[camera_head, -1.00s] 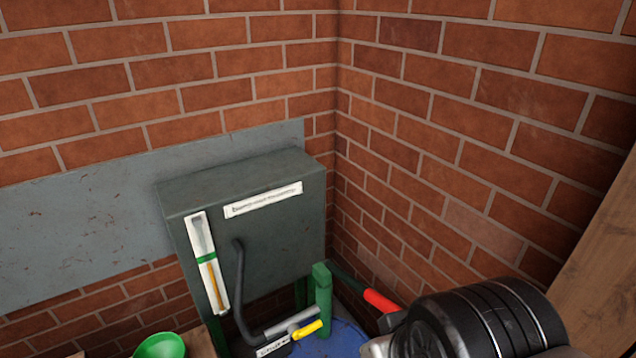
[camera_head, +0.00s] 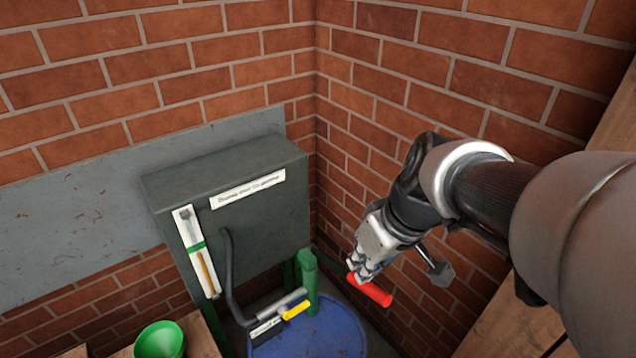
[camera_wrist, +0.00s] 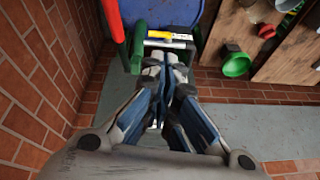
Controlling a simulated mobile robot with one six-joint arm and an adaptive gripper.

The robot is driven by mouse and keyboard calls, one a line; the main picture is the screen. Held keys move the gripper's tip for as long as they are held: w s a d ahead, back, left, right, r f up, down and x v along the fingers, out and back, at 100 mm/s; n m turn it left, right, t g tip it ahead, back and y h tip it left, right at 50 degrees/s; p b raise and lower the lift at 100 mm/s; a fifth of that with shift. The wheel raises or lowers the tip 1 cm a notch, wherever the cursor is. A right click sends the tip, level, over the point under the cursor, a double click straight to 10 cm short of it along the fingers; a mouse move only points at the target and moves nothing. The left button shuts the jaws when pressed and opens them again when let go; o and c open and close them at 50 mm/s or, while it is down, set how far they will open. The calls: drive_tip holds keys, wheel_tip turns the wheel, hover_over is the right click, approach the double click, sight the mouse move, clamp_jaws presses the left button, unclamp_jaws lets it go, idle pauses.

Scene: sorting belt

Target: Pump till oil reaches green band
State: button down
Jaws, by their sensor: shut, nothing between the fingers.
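The dark green tank (camera_head: 255,225) stands in the brick corner. Its white gauge strip (camera_head: 184,225) has a green band (camera_head: 195,248) and an amber oil column (camera_head: 206,272), whose top shows just under the band. The green pump post (camera_head: 308,280) stands at the tank's right front; its lever ends in a red handle (camera_head: 376,293). My gripper (camera_head: 361,275) overlaps the handle in the head view. In the wrist view, the red handle (camera_wrist: 115,20) lies left of and apart from my gripper (camera_wrist: 163,62), whose fingers are shut and empty.
A dark hose (camera_head: 230,275) runs down the tank front. A green funnel (camera_head: 160,340) is on wood at lower left. Brick walls close in behind.

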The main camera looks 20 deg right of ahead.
drive_tip(key=w+d+f+y, duration=0.1)
drive_tip(key=w+d, duration=0.2)
drive_tip(key=d, duration=0.2)
drive_tip(key=w+d+f+t+p, duration=0.1)
drive_tip(key=w+d+f, duration=0.1)
drive_tip(key=d, duration=0.4)
drive_tip(key=shift+w+d+f+n+y, duration=0.2)
drive_tip(key=shift+w+d+n+y, duration=0.1)
drive_tip(key=shift+w+y, duration=0.15)
drive_tip(key=shift+a, duration=0.1)
drive_tip(key=x, duration=0.4)
drive_tip(key=s+b+x, duration=0.1)
drive_tip(key=x, duration=0.3)
drive_tip(key=f+b+x, duration=0.1)
drive_tip(key=x, duration=0.3)
drive_tip(key=shift+s+d, duration=0.2)
drive_tip(key=shift+s, duration=0.1)
drive_tip(key=shift+s+f, duration=0.25)
drive_tip(key=shift+f, duration=0.25)
